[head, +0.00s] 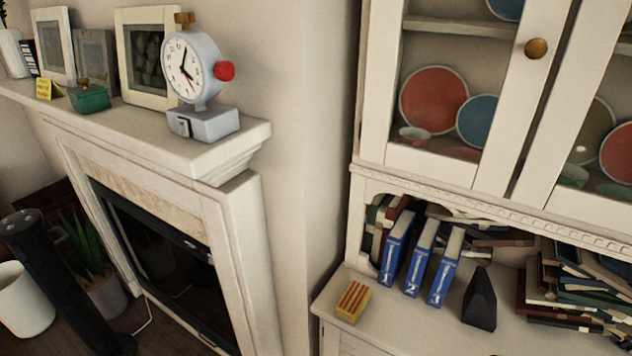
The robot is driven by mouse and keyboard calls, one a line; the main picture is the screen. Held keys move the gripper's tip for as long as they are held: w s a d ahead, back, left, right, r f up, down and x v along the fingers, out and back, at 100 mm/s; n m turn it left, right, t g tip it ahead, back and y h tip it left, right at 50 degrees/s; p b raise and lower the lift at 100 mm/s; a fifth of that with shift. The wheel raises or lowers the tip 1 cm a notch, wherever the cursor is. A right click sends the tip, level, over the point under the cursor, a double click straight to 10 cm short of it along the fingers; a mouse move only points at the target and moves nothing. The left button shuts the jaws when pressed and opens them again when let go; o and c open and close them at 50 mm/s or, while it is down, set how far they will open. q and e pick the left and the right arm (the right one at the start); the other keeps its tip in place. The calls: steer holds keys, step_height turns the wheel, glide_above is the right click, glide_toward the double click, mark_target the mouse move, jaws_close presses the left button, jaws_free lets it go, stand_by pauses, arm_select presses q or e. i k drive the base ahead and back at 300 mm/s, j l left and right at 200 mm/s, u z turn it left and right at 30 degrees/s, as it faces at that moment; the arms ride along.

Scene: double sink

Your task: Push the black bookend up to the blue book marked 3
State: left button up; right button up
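The black bookend (480,300) stands upright on the cabinet counter in the head view, a dark block with a slanted peaked top. The blue book marked 3 (444,268) stands to its left, with a narrow gap between them at this angle. The blue book marked 2 (420,258) and the blue book marked 1 (397,246) stand further left, all three tilted in the picture with white page tops. Neither of my grippers can be made out in this view.
A yellow box with red stripes (352,301) lies on the counter in front of the books. Piled books (575,285) fill the right side. Darker books stand behind book 1. The cabinet's upper part (490,190) overhangs the shelf. Bare counter (405,325) lies in front.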

mark_target(479, 306)
steer(key=l+z, duration=0.1)
steer(key=z, duration=1.4)
steer(key=k+l, duration=0.05)
